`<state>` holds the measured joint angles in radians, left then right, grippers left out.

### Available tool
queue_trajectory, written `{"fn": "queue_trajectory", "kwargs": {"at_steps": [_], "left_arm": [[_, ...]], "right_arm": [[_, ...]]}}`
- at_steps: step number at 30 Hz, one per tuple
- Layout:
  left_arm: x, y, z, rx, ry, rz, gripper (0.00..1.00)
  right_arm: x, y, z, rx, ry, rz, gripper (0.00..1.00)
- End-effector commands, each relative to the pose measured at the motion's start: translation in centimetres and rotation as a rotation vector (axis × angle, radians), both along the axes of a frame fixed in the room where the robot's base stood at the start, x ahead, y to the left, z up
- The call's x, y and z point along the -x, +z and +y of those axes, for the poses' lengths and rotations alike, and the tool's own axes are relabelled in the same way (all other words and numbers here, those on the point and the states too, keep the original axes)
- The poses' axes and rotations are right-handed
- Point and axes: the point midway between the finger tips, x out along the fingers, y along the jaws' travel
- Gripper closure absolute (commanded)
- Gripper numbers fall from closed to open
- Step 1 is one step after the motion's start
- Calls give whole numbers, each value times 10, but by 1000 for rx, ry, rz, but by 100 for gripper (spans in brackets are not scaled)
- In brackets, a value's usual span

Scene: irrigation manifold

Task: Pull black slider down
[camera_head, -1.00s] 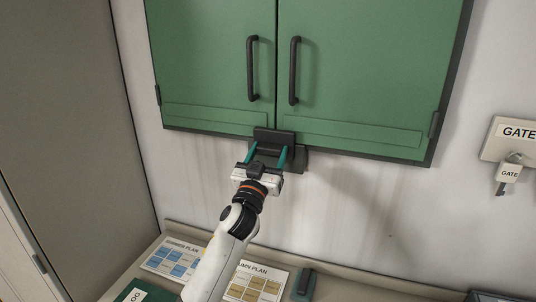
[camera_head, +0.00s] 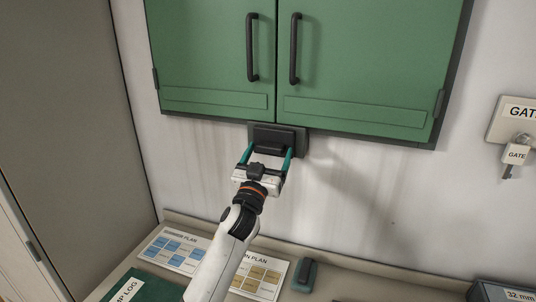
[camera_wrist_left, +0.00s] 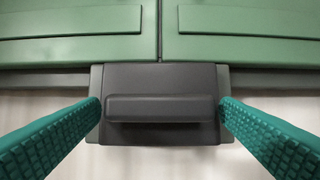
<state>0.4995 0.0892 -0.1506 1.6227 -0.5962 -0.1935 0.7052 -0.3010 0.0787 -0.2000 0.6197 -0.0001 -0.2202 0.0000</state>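The black slider (camera_head: 275,139) is a dark block with a raised horizontal bar, on a dark backplate (camera_head: 302,143) under the green cabinet. Its top edge lies at about the lower edge of the two doors. It also fills the middle of the left wrist view (camera_wrist_left: 160,108). My left gripper (camera_head: 267,154) is open. Its teal fingers are spread on either side of the slider's lower part, and in the wrist view they stand just outside its two sides. I cannot tell whether a fingertip still touches it. My right gripper is not in view.
The green cabinet (camera_head: 210,55) has two shut doors with black handles. A gate key tag (camera_head: 516,153) hangs on the right wall. Below, a counter holds plan sheets (camera_head: 176,250), a green log book (camera_head: 143,287) and a small dark-green block (camera_head: 304,275).

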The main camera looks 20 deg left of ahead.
Motion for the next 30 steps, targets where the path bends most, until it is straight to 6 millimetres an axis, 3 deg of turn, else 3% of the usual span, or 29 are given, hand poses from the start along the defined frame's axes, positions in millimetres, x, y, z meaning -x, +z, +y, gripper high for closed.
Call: {"fn": "queue_trajectory", "kwargs": {"at_steps": [8, 22, 30], "left_arm": [[5, -2, 1, 0, 0, -3, 15], [87, -38, 3, 1, 0, -1, 15], [110, -45, 4, 0, 0, -1, 15]], "right_arm": [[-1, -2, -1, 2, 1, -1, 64], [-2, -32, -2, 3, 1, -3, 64], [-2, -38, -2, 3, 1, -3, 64]]}}
